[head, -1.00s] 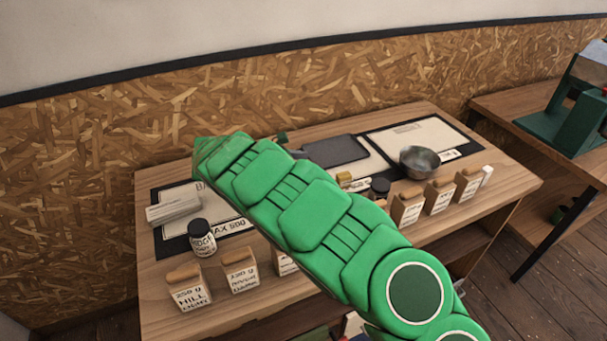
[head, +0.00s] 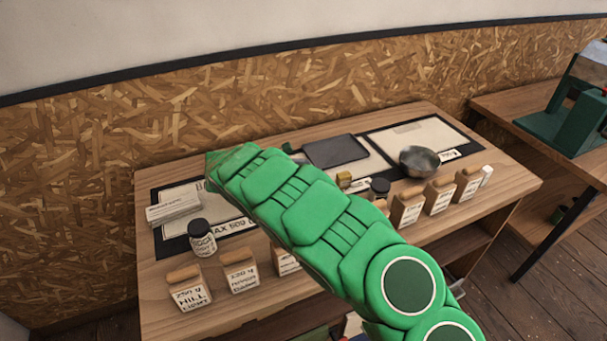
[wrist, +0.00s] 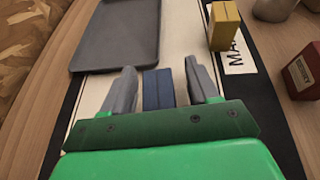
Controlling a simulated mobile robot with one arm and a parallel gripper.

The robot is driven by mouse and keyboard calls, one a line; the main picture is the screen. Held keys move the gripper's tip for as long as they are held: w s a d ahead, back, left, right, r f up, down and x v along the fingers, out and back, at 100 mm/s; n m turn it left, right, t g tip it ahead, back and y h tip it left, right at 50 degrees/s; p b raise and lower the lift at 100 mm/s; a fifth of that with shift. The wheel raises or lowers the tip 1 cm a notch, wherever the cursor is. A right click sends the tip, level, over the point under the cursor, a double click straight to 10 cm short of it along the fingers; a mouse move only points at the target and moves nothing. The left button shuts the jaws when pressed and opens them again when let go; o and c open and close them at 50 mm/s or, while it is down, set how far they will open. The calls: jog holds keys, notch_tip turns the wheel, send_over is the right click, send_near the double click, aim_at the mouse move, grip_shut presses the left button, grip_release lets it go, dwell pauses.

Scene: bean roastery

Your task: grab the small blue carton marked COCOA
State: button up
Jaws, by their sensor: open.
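In the wrist view a small blue carton (wrist: 158,90) stands on the pale mat between the two grey fingers of my gripper (wrist: 158,84). The fingers are apart, with a gap on each side of the carton. No marking can be read on the part that shows. In the head view my green arm (head: 310,215) reaches over the table and hides the carton and the gripper.
A dark tray (wrist: 118,32) lies just beyond the carton, and a yellow box (wrist: 223,26) stands to the right. A metal bowl (head: 419,161), a dark-lidded jar (head: 202,240) and several labelled bags (head: 189,290) stand around the table.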

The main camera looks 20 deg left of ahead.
jog(key=shift+x, duration=0.85)
jog(key=shift+c, duration=0.4)
jog(key=c, duration=1)
jog(key=shift+o, duration=0.2)
